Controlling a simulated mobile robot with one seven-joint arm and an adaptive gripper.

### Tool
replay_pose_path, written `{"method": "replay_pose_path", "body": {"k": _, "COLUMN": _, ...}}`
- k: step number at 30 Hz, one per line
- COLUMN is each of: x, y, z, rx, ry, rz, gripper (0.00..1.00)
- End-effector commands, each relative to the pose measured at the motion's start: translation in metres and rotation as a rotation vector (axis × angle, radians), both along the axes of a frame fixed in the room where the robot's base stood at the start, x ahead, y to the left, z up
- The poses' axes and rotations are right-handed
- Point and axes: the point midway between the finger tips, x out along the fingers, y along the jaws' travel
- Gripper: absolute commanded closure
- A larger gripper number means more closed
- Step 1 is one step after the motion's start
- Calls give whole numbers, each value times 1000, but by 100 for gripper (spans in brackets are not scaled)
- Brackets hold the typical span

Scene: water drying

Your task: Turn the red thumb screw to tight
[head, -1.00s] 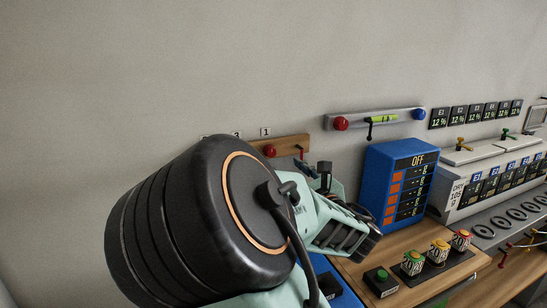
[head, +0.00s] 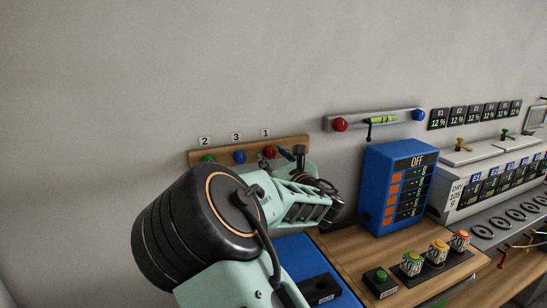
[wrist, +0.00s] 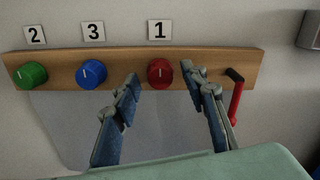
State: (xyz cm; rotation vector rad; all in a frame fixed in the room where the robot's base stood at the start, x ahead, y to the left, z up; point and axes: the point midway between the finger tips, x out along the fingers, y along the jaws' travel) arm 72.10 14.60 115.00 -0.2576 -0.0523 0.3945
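A round red knob (wrist: 160,72) sits on a wooden wall board under the label 1. It also shows in the head view (head: 269,152), close to my gripper. My gripper (wrist: 161,77) is open, with one blue-grey finger on each side of this knob in the wrist view. Both fingertips look apart from the knob; their depth is hard to tell. Another red knob (head: 340,124) is on the left end of a grey bar with a green vial. Which red part is the thumb screw is not labelled.
The board (wrist: 125,68) also bears a green knob (wrist: 31,74), a blue knob (wrist: 91,74) and a red lever (wrist: 236,100) right of my fingers. A blue box (head: 375,190) reading OFF and several buttons stand to the right on a wooden bench.

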Motion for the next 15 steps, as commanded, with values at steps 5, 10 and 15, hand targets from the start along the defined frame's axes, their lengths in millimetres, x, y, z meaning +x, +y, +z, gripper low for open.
{"method": "replay_pose_path", "body": {"k": 5, "x": 0, "y": 0, "z": 0, "rx": 0, "ry": 0, "rz": 0, "gripper": 70}}
{"method": "replay_pose_path", "body": {"k": 10, "x": 0, "y": 0, "z": 0, "rx": 0, "ry": 0, "rz": 0, "gripper": 89}}
{"method": "replay_pose_path", "body": {"k": 15, "x": 0, "y": 0, "z": 0, "rx": 0, "ry": 0, "rz": 0, "gripper": 100}}
